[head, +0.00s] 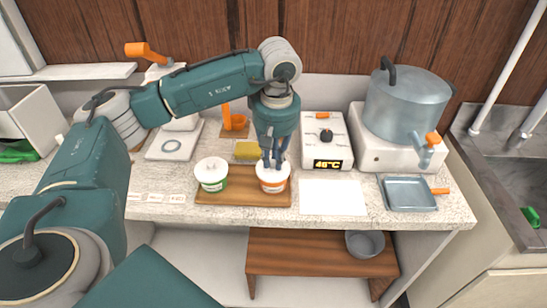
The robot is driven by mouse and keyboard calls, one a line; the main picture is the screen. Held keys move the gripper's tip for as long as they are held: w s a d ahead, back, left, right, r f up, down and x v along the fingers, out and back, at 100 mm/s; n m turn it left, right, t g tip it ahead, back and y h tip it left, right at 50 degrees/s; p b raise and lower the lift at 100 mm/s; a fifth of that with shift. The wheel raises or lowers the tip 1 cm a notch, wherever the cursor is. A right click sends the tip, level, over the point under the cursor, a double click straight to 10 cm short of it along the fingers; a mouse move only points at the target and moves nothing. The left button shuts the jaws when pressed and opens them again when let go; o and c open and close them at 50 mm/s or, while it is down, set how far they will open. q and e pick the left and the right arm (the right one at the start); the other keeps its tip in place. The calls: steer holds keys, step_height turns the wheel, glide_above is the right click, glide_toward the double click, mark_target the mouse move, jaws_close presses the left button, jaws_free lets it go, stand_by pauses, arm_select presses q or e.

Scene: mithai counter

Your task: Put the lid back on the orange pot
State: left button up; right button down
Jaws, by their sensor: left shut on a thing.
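The orange pot (274,186), a small white tub with an orange label, stands upright at the right end of a wooden board (235,198). My left gripper (273,164) points down right over it and is shut on its white lid. The lid is at the pot's mouth, largely hidden by the fingers; I cannot tell whether it is fully seated. My right gripper is not in view.
Behind are a yellow block (247,151) and a control box reading 46°C (325,142). A white sheet (333,197) lies right of the board.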

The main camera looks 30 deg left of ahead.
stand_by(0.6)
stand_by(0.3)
arm_select(q)
steer(key=o, duration=1.4)
steer(key=shift+c, duration=0.2)
steer(key=shift+r+p, duration=2.15)
steer(key=shift+r, duration=1.35)
